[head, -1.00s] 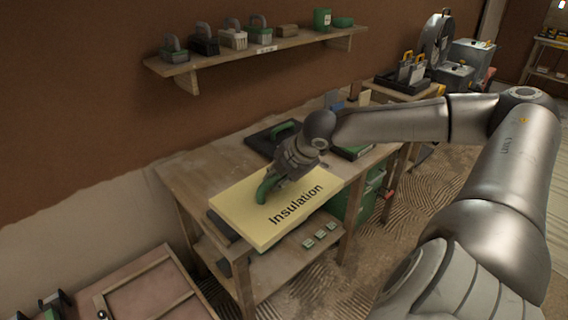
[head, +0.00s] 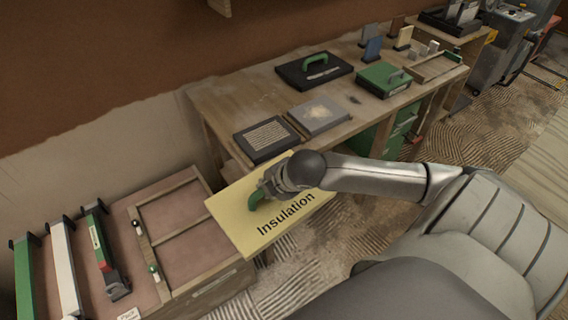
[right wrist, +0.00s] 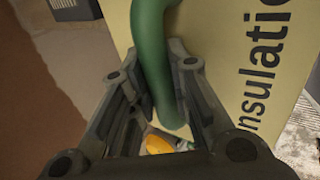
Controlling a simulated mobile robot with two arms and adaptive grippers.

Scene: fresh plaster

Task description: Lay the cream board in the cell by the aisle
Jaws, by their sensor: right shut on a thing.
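The cream board (head: 232,214), marked "Insulation", has a green handle (right wrist: 152,45) on its face. My right gripper (head: 262,193) is shut on that handle and holds the board in the air, off the left end of the workbench, slightly tilted in the picture. In the right wrist view the handle stands between the two dark fingers. A low wooden case (head: 218,286) with a reddish floor lies at lower left. Wooden strips divide its right part into cells, a back cell (head: 175,212) and a front cell (head: 207,250), both bare where seen. My left gripper is not in view.
Green, white and dark long tools (head: 64,268) lie in the case's left part. The floor in front is textured.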

